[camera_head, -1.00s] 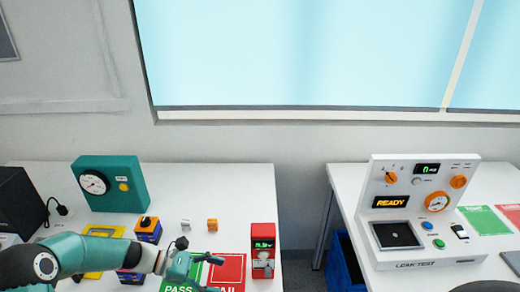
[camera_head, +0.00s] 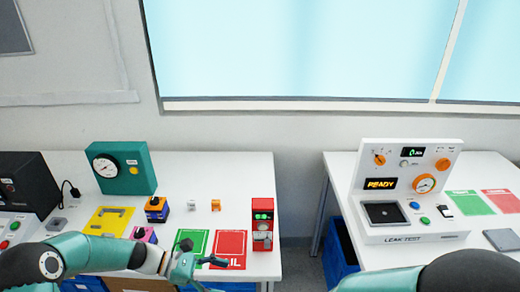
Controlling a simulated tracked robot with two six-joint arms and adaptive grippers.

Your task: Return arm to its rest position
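My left arm comes in from the left edge, and its gripper (camera_head: 205,262) is over the front of the left table, in front of the green card (camera_head: 191,240) and the red card (camera_head: 231,243). Its fingers are small and dark; whether they are open or shut is unclear, and no held object shows. My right arm shows only as a rounded link at the bottom right; its gripper is out of view. The leak test unit (camera_head: 400,236) stands on the right table with orange knobs (camera_head: 379,160) and a lit READY display (camera_head: 380,184).
The left table holds a teal gauge box (camera_head: 135,167), a yellow plate (camera_head: 108,222), a block with an orange top (camera_head: 156,208), small white and orange cubes, and a red device (camera_head: 263,222). A gap with a blue bin (camera_head: 339,254) separates the tables.

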